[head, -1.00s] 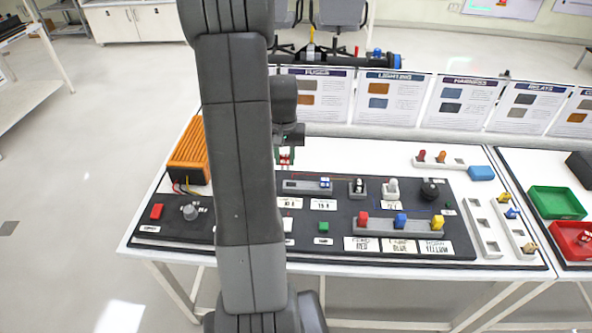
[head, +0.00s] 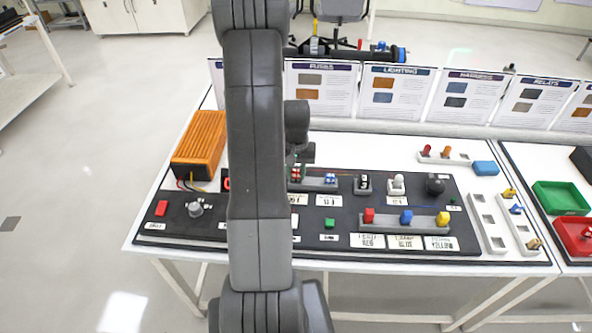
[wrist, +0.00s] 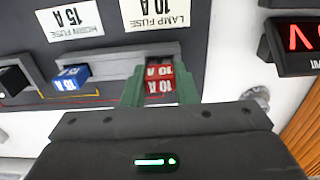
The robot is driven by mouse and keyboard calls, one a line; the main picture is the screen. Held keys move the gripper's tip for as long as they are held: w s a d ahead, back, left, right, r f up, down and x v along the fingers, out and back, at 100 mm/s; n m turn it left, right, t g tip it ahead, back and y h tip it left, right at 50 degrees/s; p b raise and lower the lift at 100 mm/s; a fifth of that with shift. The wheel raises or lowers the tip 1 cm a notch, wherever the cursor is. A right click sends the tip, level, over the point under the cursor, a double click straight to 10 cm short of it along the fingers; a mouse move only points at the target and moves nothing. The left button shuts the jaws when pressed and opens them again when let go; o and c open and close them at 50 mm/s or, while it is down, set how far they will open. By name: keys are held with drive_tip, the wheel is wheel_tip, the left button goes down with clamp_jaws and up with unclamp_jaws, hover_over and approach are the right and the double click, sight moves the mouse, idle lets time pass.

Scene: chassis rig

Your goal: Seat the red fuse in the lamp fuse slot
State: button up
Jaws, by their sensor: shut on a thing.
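The red fuse (wrist: 160,78), marked 10 A, is held between the green fingers of my gripper (wrist: 160,92) in the wrist view. In the head view the red fuse (head: 296,174) is at the left end of the grey fuse holder (head: 322,187), partly hidden by my arm. In the wrist view it is at the holder's (wrist: 112,76) right end, by the lamp fuse label (wrist: 155,14). The lamp fuse slot is mostly covered by the fuse and fingers. I cannot tell how deep the fuse sits. A blue 15 A fuse (wrist: 71,77) stands in the same holder.
A red-digit display (wrist: 298,40) stands beside the holder. The orange finned box (head: 200,138) is at the board's left. A black block (wrist: 14,80) is on the holder's other side. Red, blue and yellow blocks (head: 406,217) stand in a front rail.

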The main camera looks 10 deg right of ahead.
sight(296, 170)
drive_tip(key=shift+f+b, duration=0.6)
drive_tip(key=shift+b, duration=0.05)
drive_tip(key=o, duration=1)
drive_tip(key=shift+o, duration=0.2)
drive_tip(key=shift+r, duration=0.15)
drive_tip(key=shift+r+p, duration=0.65)
drive_tip(key=shift+p, duration=0.15)
wheel_tip(296, 170, up, 12)
drive_tip(key=b, duration=0.1)
drive_tip(key=shift+f, duration=0.15)
drive_tip(key=shift+f, duration=0.1)
wheel_tip(296, 170, down, 13)
drive_tip(key=shift+f+b, duration=0.1)
drive_tip(key=shift+b, duration=0.2)
